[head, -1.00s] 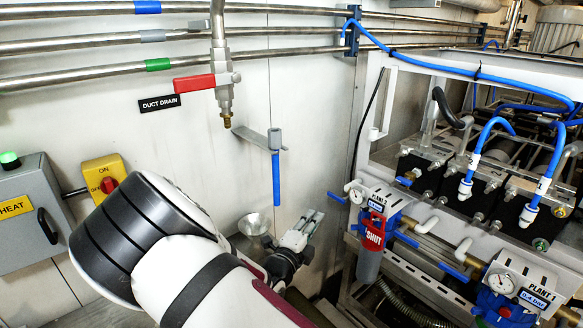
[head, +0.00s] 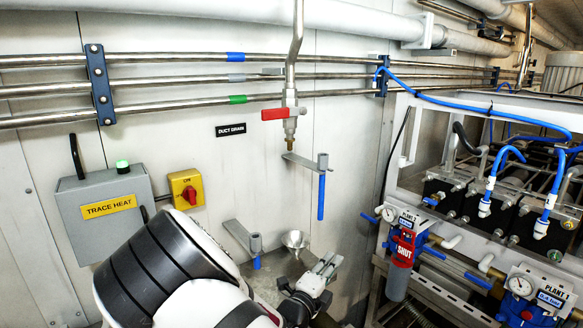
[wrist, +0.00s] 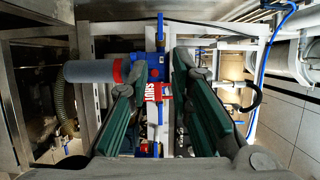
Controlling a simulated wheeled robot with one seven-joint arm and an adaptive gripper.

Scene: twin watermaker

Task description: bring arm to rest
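My arm reaches in from the bottom of the head view, with its white and dark-banded links in front. My gripper (head: 328,265) shows beyond them, near a small metal funnel (head: 295,240) and left of the plant panel. In the wrist view, my gripper (wrist: 158,65) has its two green-padded fingers wide apart, with nothing held between them. Through the gap I see a blue filter housing (wrist: 139,72) with a red SHUT tag (wrist: 158,92), some way beyond the fingers. My arm hides part of the counter.
The TRACE HEAT box (head: 105,213) and a yellow switch (head: 186,188) are on the wall at left. A red-handled drain valve (head: 288,113) hangs above two brackets with blue tips. The plant frame (head: 470,235) with gauges and hoses fills the right side.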

